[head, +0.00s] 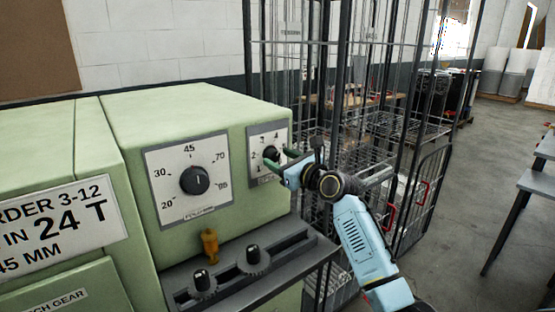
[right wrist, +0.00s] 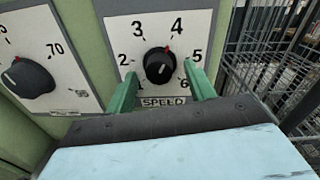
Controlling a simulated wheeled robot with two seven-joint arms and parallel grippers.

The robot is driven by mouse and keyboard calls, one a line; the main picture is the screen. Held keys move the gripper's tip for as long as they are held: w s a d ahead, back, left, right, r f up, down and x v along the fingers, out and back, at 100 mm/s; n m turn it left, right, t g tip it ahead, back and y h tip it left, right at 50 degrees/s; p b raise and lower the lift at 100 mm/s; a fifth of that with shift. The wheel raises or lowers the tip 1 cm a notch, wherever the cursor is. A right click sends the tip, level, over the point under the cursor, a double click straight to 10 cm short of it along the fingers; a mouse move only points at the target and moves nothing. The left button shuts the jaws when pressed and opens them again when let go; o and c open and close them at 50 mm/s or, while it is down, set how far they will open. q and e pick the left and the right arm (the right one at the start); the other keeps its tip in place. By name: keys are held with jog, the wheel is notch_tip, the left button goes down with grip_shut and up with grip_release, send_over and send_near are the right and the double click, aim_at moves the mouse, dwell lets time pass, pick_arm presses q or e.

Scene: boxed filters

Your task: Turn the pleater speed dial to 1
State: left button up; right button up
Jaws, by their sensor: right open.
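The speed dial is a black round knob (right wrist: 159,65) on a white plate marked 1 to 6 and "SPEED". In the head view the dial (head: 271,153) is partly covered by my gripper. My right gripper (right wrist: 163,85) is open, its green fingers apart on either side of the dial's lower part. I cannot tell whether they touch it. The right gripper (head: 279,162) comes in from the right in the head view. My left gripper is not in view.
Below are a grey ledge with two black knobs (head: 253,254) and an amber fitting (head: 210,244). A wire cage (head: 345,90) stands close on the right. Open floor lies beyond.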

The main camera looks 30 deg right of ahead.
jog(key=shift+w+a, duration=0.1)
jog(key=shift+w, duration=0.65)
jog(key=c, duration=1)
